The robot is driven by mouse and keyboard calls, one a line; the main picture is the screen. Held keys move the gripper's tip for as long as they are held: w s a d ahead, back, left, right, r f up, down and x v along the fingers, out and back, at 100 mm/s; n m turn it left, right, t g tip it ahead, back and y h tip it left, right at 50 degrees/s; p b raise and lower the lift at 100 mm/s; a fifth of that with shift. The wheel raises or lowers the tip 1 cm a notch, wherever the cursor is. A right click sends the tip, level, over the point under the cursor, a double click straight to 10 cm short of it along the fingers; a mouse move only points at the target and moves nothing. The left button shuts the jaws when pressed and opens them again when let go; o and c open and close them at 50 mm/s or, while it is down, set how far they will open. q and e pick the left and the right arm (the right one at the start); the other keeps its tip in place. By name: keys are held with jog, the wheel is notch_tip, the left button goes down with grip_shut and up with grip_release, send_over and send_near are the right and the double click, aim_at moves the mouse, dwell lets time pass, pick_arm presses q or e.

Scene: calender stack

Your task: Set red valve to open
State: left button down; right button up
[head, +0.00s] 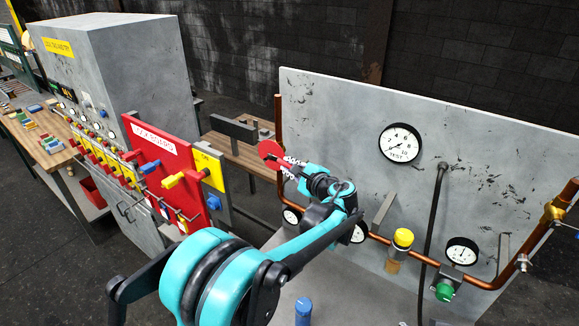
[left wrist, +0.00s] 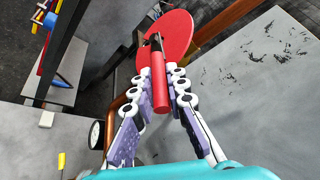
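The red valve shows as a red disc (head: 269,151) at the left edge of the grey panel in the head view. In the left wrist view, the red disc (left wrist: 178,30) is behind a red bar handle (left wrist: 160,92) that points toward my palm. My left gripper (head: 291,163) is at the valve. In the left wrist view its fingertips (left wrist: 162,74) are drawn in on both sides of the red handle and appear to touch it. The gripper covers part of the valve in the head view. My right gripper is in no view.
The grey panel (head: 335,110) carries a large gauge (head: 400,143), copper pipe (head: 482,284), a yellow-capped part (head: 403,238) and a green knob (head: 444,292). Left of my arm stand a red board (head: 158,172) with yellow handles and a grey cabinet (head: 100,60).

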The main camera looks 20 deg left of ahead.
aim_at(286, 163)
pick_arm(q)
jog(key=shift+r, duration=0.1)
